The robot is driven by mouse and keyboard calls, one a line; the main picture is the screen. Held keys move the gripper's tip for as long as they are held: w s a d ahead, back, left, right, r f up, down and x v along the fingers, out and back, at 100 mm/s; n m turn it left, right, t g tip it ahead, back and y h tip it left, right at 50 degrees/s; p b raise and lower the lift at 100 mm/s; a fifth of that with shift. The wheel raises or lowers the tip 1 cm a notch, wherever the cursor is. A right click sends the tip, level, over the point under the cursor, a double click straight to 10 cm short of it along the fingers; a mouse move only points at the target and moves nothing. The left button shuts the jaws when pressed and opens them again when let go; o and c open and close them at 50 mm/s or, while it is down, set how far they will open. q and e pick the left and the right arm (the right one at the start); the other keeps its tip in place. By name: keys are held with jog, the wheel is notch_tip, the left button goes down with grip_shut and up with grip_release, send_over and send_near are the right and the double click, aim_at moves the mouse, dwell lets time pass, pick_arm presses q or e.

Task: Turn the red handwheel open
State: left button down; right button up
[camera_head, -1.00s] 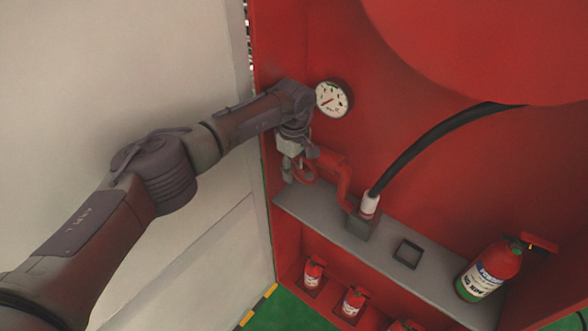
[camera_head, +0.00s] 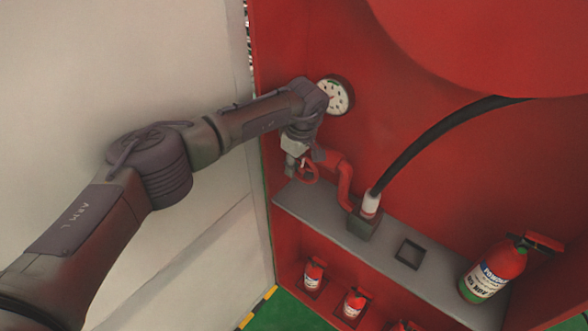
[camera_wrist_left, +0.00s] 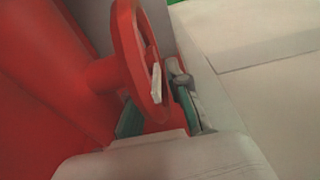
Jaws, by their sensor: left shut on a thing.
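The red handwheel (camera_head: 310,174) sits on a red pipe (camera_head: 345,183) inside the red cabinet, above the grey shelf. In the left wrist view the wheel's rim (camera_wrist_left: 126,42) stands between the fingers of my left gripper (camera_wrist_left: 158,116). My left gripper (camera_head: 296,170) is shut on the rim in the head view, and my wrist covers part of the wheel. A white pointer-like piece (camera_wrist_left: 156,83) shows at the rim. The right gripper is not in view.
A pressure gauge (camera_head: 336,95) is on the back wall, partly behind my wrist. A black hose (camera_head: 430,138) rises from a white fitting. A grey shelf (camera_head: 440,271) bears an extinguisher (camera_head: 492,270). Several small extinguishers (camera_head: 314,272) stand below. A pale wall (camera_head: 120,60) is at left.

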pick_arm(q)
jog(key=t+y+b, duration=0.1)
jog(key=y+b, duration=0.1)
jog(key=b, duration=0.1)
jog(key=shift+r+t, duration=0.15)
jog(key=shift+t, duration=0.25)
jog(key=shift+r+t+y+b, duration=0.5)
jog(key=shift+t+y+b, duration=0.2)
jog(key=shift+y+b, duration=0.55)
jog(key=c, duration=1.1)
grip_release()
jog(key=shift+r, duration=0.1)
jog(key=v, duration=1.2)
